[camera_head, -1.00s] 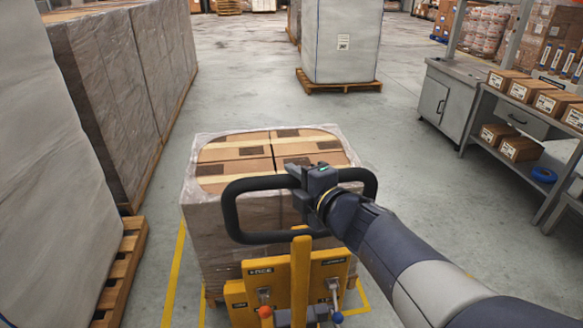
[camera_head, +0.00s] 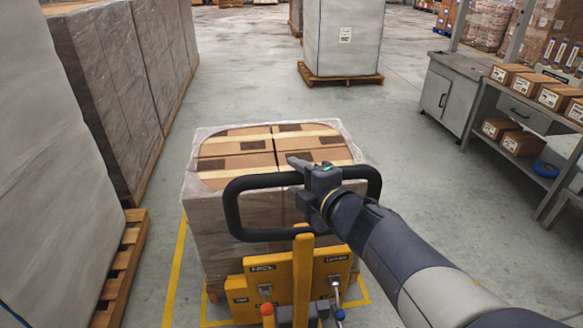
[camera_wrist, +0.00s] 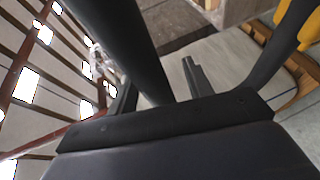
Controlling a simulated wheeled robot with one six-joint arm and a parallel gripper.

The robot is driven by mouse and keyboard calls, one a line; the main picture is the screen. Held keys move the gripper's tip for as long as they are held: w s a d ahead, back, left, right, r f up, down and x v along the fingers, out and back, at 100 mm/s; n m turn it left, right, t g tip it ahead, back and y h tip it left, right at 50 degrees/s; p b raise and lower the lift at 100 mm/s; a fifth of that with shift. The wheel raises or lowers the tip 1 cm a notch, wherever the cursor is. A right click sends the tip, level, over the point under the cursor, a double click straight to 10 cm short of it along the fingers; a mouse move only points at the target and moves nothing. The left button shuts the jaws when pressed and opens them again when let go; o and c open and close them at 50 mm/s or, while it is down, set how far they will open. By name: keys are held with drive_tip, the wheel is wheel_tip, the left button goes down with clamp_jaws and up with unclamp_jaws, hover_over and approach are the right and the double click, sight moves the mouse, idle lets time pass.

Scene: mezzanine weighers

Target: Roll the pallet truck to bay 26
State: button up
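The yellow pallet truck (camera_head: 304,275) stands in front of me with its black loop handle (camera_head: 233,212) towards me. It carries a plastic-wrapped load of brown cartons (camera_head: 225,240). My gripper (camera_head: 307,168) is at the top bar of the handle. Yellow floor lines (camera_head: 175,270) run beside and under the load. I cannot read a bay number 26 anywhere.
Tall wrapped pallets (camera_head: 110,90) line the left, with a wooden pallet edge (camera_head: 122,265) close by. A wrapped stack (camera_head: 343,40) on a pallet stands ahead. A grey cabinet (camera_head: 445,95) and a shelf bench with cartons (camera_head: 552,97) are at right. Open floor (camera_head: 240,70) lies ahead between them.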

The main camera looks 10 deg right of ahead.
drive_tip(key=shift+r, duration=0.15)
drive_tip(key=shift+s+d+r, duration=0.1)
drive_tip(key=shift+s+d, duration=0.1)
drive_tip(key=shift+s, duration=0.1)
drive_tip(key=p+v, duration=0.3)
drive_tip(key=v, duration=0.7)
